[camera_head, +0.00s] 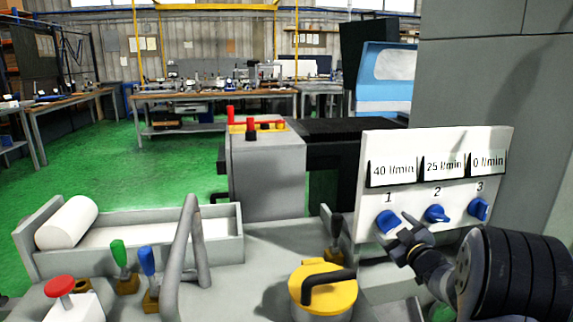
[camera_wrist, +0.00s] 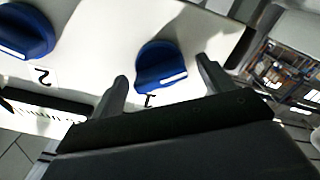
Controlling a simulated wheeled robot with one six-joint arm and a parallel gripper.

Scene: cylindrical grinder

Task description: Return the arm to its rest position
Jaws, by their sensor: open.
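My gripper (camera_head: 401,233) is open at the lower right, in front of the white panel (camera_head: 436,155). It is close to the blue knob 1 (camera_head: 387,222). In the wrist view, knob 1 (camera_wrist: 160,66) shows between the two spread fingertips of my gripper (camera_wrist: 162,70). I cannot tell whether a finger touches it. My arm reaches in from the right edge in the head view.
Blue knob 2 (camera_head: 437,214) and knob 3 (camera_head: 479,209) sit to the right on the panel. The displays read 40, 25 and 0 l/min. A yellow-lidded pot (camera_head: 318,292), a black-handled lever (camera_head: 336,235) and a bent grey handle (camera_head: 181,245) stand nearby.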

